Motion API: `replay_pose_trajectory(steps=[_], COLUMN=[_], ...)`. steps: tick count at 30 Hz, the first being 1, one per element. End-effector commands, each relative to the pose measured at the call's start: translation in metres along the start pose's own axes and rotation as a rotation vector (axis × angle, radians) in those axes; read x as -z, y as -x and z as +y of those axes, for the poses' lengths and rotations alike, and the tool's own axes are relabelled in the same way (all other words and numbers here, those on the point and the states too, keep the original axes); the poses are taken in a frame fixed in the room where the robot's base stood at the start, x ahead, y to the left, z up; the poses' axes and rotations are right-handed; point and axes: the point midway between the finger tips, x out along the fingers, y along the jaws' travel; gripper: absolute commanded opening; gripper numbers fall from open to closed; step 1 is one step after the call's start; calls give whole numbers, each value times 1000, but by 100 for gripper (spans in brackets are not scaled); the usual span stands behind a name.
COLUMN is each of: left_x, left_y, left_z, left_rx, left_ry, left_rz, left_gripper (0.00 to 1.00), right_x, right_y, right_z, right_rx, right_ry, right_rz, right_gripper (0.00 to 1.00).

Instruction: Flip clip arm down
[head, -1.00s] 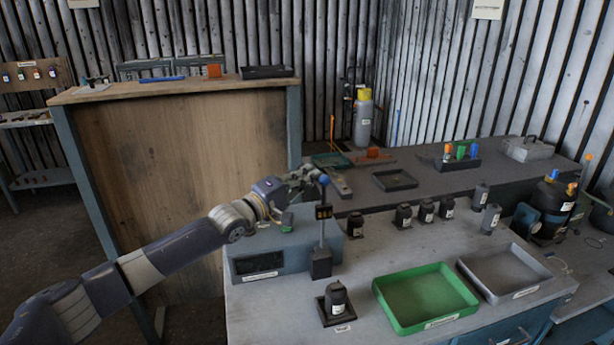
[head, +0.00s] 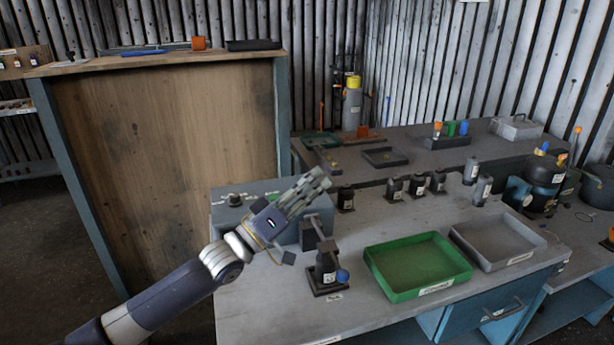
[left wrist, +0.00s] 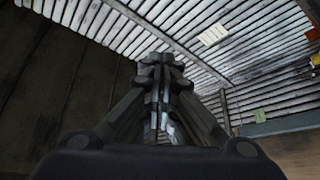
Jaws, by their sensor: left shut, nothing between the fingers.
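The clip arm (head: 327,246) is swung down from its dark post, its blue ball end (head: 342,275) now low at the front of the black blower housing (head: 326,265). The housing stands upright on a dark square base on the grey bench. My left gripper (head: 318,183) is shut and empty, raised above and behind the clip arm, pointing up and to the right, apart from the ball. Its closed fingers also show in the left wrist view (left wrist: 160,75), aimed at the wall. The wrist hides part of the blue-grey box behind. My right gripper is not in view.
A green tray (head: 388,288) and a grey tray (head: 530,258) stand right of the housing. Several dark bottle-like housings (head: 395,190) line the bench behind. A blue-grey box (head: 226,218) is behind my wrist. A wooden panel (head: 165,160) stands at left. Front bench surface is clear.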

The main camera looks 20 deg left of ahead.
Motion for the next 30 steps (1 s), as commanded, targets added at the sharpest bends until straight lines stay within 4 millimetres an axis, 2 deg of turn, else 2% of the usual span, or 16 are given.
replay_pose_trajectory(steps=[1, 12, 18, 21, 30], left_x=[-16, -76, -98, -106, -117], left_y=[10, 44, 57, 62, 68], left_z=[-2, 6, 6, 4, 2], left_rx=[-24, -188, -252, -248, -247], left_ry=[-39, -321, -426, -422, -420], left_rz=[-1, -1, -1, -1, -1], left_gripper=[0, 0, 0, 0, 0], right_x=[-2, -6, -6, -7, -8], right_y=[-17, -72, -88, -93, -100], right_z=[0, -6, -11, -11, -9], right_rx=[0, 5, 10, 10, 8], right_ry=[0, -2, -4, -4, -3], right_rz=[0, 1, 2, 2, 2], right_gripper=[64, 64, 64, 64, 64])
